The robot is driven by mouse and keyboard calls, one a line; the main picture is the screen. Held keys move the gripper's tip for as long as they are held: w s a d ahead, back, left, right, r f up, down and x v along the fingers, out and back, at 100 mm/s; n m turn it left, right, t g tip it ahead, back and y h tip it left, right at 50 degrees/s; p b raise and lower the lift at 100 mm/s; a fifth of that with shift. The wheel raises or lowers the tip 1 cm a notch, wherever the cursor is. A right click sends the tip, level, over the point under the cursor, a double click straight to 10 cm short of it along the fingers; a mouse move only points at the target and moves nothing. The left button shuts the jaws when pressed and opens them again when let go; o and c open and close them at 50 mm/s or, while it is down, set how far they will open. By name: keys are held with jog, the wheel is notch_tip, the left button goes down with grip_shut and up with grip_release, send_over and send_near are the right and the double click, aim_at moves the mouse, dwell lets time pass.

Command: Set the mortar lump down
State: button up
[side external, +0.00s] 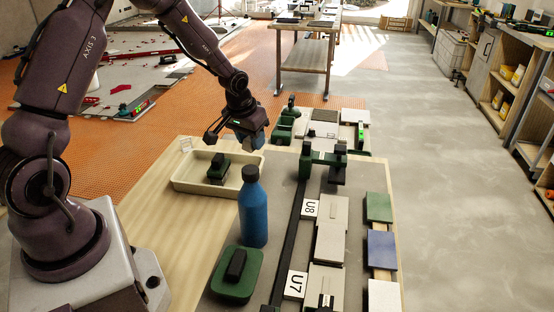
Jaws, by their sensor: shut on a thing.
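My gripper (250,141) hangs above the far edge of the wooden table, just beyond the right end of a cream tray (183,187). It is shut on a small grey-blue piece (259,142), which I take to be the mortar lump. The piece is small and partly covered by the fingers, so its shape is unclear. It appears to be held up off the surface.
A blue bottle (253,212) stands upright in front of the tray. A green tool with a black handle (236,272) lies nearer. A dark rail (291,215), U7 and U8 labels and pale tiles (331,228) run along the right. Green levelling devices (322,158) stand beyond them.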

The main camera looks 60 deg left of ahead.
jog(key=w+a+f, duration=0.2)
jog(key=w+f, duration=0.1)
jog(key=w, duration=0.3)
send_over(278, 163)
jog(key=f, duration=0.5)
jog(key=shift+s+d+f, duration=0.2)
jog(key=shift+s+f, duration=0.05)
jog(key=shift+s, duration=0.1)
jog(key=shift+s+x, duration=0.15)
jog(key=shift+x, duration=0.6)
jog(key=shift+s+x, duration=0.15)
jog(key=shift+x, duration=0.6)
jog(key=shift+d+f, duration=0.15)
jog(key=shift+f, duration=0.05)
jog(key=o, duration=1)
jog(key=shift+c, duration=0.2)
